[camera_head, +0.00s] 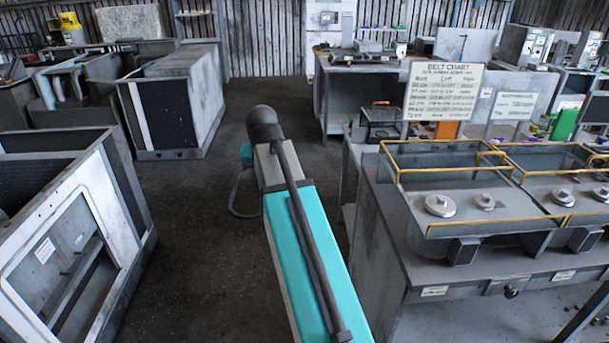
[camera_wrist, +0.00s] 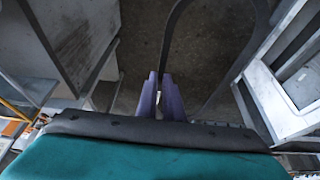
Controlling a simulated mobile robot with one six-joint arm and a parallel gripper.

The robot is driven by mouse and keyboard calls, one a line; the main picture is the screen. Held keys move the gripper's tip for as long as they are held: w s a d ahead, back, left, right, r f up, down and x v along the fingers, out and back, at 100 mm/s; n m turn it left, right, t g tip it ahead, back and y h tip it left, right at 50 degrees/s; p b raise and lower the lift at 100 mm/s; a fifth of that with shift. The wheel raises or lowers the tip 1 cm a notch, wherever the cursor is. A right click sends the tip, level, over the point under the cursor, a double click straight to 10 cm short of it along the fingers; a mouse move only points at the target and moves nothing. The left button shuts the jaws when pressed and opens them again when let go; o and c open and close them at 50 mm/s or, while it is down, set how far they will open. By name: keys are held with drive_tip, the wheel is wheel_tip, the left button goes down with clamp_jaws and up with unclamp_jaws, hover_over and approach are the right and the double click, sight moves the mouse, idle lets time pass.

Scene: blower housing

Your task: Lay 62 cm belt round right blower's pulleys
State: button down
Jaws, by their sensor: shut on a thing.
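My gripper shows in the wrist view (camera_wrist: 159,78) as two purple fingers, shut on a dark belt (camera_wrist: 169,38). The belt hangs as a long open loop over the floor; it also shows in the head view (camera_head: 232,204), left of my arm. The gripper fingers are hidden behind my arm in the head view. On the bench to the right, one housing holds a large pulley (camera_head: 440,206) and a small pulley (camera_head: 485,201). The housing right of it holds a pulley (camera_head: 563,197) and another (camera_head: 602,194) near the picture edge. No belt shows around these pulleys.
Yellow rails (camera_head: 430,170) edge the housings on the grey bench (camera_head: 395,225). A belt chart (camera_head: 442,91) stands behind them; its small print is unreadable. An open grey cabinet (camera_head: 75,235) stands at left. The dark floor (camera_head: 190,215) between is clear.

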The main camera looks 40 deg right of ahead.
drive_tip(key=w+a+f+n+y+b, duration=0.1)
drive_tip(key=a+f+n, duration=0.1)
drive_tip(key=a, duration=0.9)
drive_tip(key=w+a+f+n+y+b, duration=0.1)
drive_tip(key=a+n, duration=0.3)
drive_tip(key=a, duration=0.8)
drive_tip(key=shift+w+a+f+n+t+y, duration=0.15)
drive_tip(key=shift+w+f+n+t+y, duration=0.15)
drive_tip(key=shift+w+f+n+t, duration=0.15)
drive_tip(key=shift+a+r, duration=0.1)
drive_tip(key=shift+r, duration=0.05)
